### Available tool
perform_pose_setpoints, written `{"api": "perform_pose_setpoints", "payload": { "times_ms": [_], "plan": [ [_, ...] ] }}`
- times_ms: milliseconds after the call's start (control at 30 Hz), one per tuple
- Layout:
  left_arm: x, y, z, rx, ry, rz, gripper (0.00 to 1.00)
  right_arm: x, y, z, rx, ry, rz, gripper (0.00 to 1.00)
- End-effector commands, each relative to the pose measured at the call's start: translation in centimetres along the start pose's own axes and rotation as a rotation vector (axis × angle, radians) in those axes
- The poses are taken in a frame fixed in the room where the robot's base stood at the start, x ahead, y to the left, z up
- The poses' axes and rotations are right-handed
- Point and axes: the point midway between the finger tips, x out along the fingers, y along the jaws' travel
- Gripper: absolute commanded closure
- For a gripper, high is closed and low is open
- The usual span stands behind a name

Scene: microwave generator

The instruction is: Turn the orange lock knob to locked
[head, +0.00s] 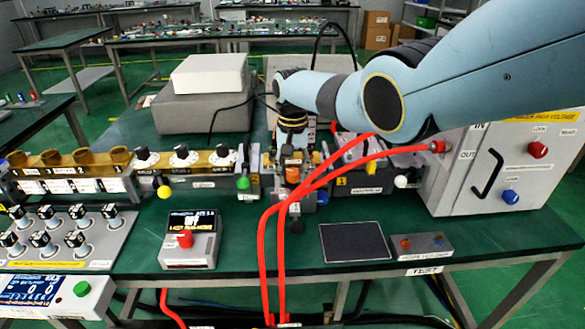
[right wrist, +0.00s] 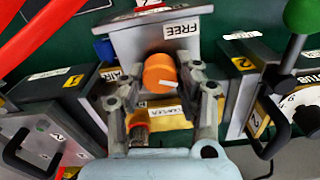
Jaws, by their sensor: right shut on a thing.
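The orange lock knob (right wrist: 158,70) sits on a small grey block (right wrist: 140,38) in the right wrist view. A white mark shows on the knob's lower right side. A FREE label (right wrist: 181,29) is on the block above the knob, and another label (right wrist: 167,111) below it is hard to read. My right gripper (right wrist: 162,80) has one finger on each side of the knob and is shut on it. In the head view the knob (head: 292,174) shows under my right gripper (head: 293,158), partly hidden. My left gripper is not in view.
Red cables (head: 262,250) loop up in front of the block and run right to a grey cabinet (head: 480,175). A console with a red button (head: 185,239) and a black pad (head: 354,242) are on the bench in front. Black-knobbed valves (head: 181,152) stand left of the block.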

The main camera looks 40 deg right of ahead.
Motion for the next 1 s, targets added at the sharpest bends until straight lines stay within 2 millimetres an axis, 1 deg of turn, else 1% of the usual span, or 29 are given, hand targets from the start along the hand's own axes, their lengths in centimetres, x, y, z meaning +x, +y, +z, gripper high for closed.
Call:
{"api": "perform_pose_setpoints", "payload": {
  "times_ms": [300, 833, 867, 1000],
  "plan": [
    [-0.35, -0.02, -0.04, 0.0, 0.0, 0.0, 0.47, -0.07, 0.03, -0.08, 0.117, 0.003, -0.001, 1.0],
    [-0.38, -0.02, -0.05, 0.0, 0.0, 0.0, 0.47, -0.07, 0.02, -0.09, 0.14, 0.003, -0.001, 1.0],
    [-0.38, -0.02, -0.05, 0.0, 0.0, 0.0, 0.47, -0.07, 0.02, -0.09, 0.14, 0.003, -0.001, 0.66],
    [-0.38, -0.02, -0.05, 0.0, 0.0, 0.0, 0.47, -0.06, 0.03, -0.08, 0.139, 0.002, -0.001, 0.47]
  ]
}}
